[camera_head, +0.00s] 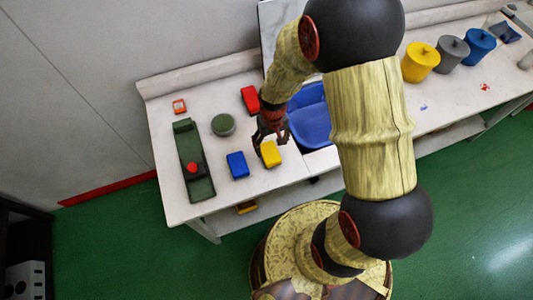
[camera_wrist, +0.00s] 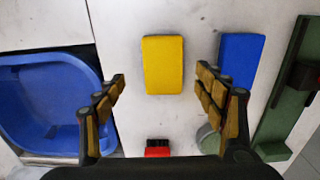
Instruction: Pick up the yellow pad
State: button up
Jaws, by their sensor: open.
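The yellow pad (camera_head: 270,154) lies flat on the white table, near its front edge. In the wrist view the yellow pad (camera_wrist: 163,64) lies ahead of the fingertips, roughly midway between them. My gripper (camera_head: 272,137) is just above and beside the pad in the head view. In the wrist view my gripper (camera_wrist: 162,82) is open and empty, its two fingers wide apart. The exact height of the fingers over the pad is hard to tell.
A blue pad (camera_head: 237,165) lies left of the yellow pad, and a red pad (camera_head: 250,99) behind. A green round container (camera_head: 223,125) and a long green fixture (camera_head: 201,187) stand farther left. A blue basin (camera_head: 312,124) is at the right.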

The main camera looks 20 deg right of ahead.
aim_at(270, 152)
jog(key=shift+w+f, duration=0.25)
jog(key=shift+f, duration=0.7)
jog(key=f, duration=0.5)
jog(key=shift+a+b, duration=0.2)
jog(key=shift+b, duration=0.15)
jog(key=shift+r, duration=0.1)
jog(key=shift+c, duration=0.6)
jog(key=c, duration=1.1)
jog(key=shift+c, duration=0.7)
